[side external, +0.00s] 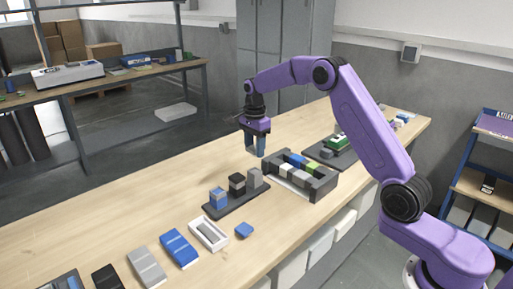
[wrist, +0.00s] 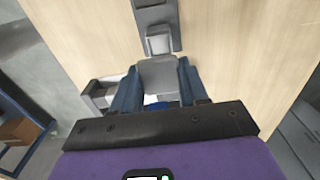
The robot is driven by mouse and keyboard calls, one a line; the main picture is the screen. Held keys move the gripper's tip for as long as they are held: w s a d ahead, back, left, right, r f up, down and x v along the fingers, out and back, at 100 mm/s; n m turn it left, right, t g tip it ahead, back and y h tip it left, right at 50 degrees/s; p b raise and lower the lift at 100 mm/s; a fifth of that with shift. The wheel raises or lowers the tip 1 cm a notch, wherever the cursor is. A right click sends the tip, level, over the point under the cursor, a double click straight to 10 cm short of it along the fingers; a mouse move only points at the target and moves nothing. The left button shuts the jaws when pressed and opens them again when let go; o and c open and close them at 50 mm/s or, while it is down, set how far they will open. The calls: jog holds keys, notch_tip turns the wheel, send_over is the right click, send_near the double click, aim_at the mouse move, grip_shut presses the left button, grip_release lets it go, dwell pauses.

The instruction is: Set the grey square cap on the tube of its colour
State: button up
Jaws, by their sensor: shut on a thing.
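My gripper (side external: 257,153) is raised above the table, with its blue fingers pointing down. In the wrist view the fingers are shut on the grey square cap (wrist: 158,76). A grey tube (side external: 255,178) stands at the right end of a dark base (side external: 222,213), below my gripper and apart from it. In the wrist view a grey block, apparently this tube (wrist: 158,42), shows just beyond the held cap. A black tube (side external: 237,184) and a blue tube (side external: 217,199) stand on the same base. The held cap is hard to make out in the side view.
A dark rack (side external: 320,190) with several coloured blocks stands right of the base. A blue square piece (side external: 244,230) and a white tray (side external: 209,235) lie in front. Blue (side external: 179,248) and grey (side external: 146,267) flat boxes lie at front left. The table behind the base is clear.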

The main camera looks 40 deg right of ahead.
jog(key=shift+f, duration=2.65)
jog(key=shift+f, duration=0.6)
dwell(0.4)
jog(key=o, duration=1.6)
jog(key=shift+r, duration=0.1)
jog(key=shift+r, duration=3.65)
